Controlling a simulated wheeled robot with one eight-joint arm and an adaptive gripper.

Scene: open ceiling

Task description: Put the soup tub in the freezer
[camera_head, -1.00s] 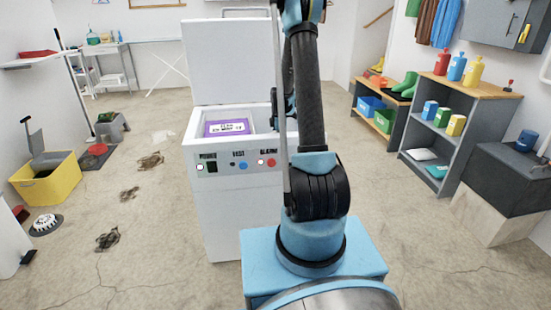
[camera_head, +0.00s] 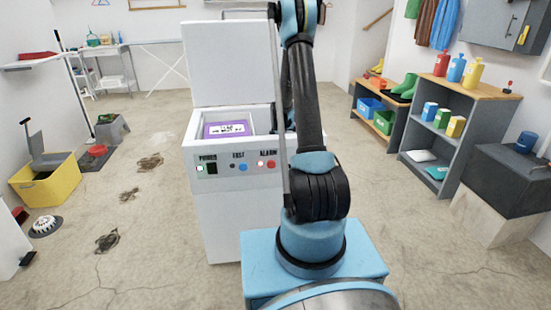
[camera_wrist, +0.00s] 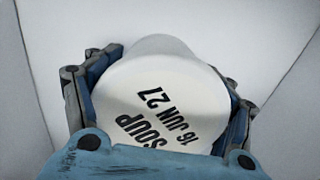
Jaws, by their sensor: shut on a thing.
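The soup tub (camera_wrist: 160,92) is white and round, with "SOUP 16 JUN 27" in black on its lid. In the wrist view my gripper (camera_wrist: 166,80) is shut on it, with fingers on both sides. Pale walls surround it there. The white freezer (camera_head: 224,210) stands ahead with its lid (camera_head: 228,65) raised. A purple, labelled item (camera_head: 227,129) shows inside its opening. In the head view my arm reaches to the right part of the opening; the tub is hidden and the fingers cannot be made out clearly.
The freezer's front panel (camera_head: 240,168) has labelled lights and buttons. Grey shelves (camera_head: 452,150) and a dark box (camera_head: 512,178) stand at the right. Open floor lies on both sides of the freezer.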

